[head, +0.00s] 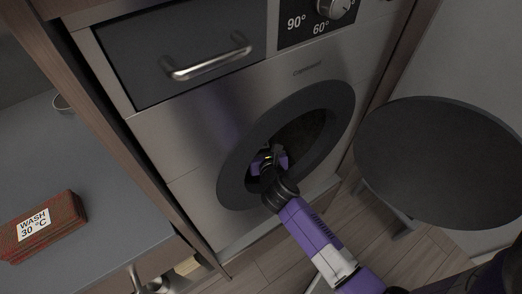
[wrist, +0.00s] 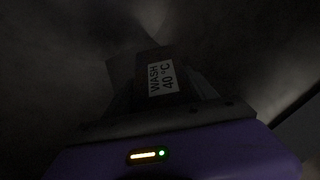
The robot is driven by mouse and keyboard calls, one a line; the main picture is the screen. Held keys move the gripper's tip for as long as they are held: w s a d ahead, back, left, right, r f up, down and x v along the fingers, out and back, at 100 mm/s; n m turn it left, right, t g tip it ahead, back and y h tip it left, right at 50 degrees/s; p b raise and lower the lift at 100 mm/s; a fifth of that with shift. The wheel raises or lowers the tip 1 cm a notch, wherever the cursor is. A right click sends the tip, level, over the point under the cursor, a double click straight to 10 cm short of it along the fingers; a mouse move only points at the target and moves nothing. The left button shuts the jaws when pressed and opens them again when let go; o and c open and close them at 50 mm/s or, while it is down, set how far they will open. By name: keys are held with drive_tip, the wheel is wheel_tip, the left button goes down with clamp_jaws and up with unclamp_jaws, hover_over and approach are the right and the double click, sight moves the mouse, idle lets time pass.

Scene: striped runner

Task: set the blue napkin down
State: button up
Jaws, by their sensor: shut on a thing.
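My gripper (head: 268,160) reaches through the round door opening of the washing machine (head: 190,135). In the wrist view, my gripper (wrist: 160,100) is shut on a dark folded cloth with a white label reading "WASH 40 °C" (wrist: 165,76). I take this for the blue napkin, but its colour is too dark to tell. The dim drum interior (head: 312,130) surrounds it. I cannot tell whether the cloth touches the drum. In the head view the cloth is not clearly visible.
A dark ring (head: 335,105) frames the opening. The round dark door (head: 445,160) stands open at the right. A red folded cloth labelled "WASH 30 °C" (head: 62,222) lies on the grey counter (head: 95,150) at the left. A drawer with a metal handle (head: 210,58) is above the opening.

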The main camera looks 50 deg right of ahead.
drive_tip(key=shift+f+b, duration=0.35)
drive_tip(key=shift+f, duration=0.85)
drive_tip(key=shift+f, duration=0.15)
drive_tip(key=o, duration=1.4)
drive_tip(key=shift+o, duration=0.2)
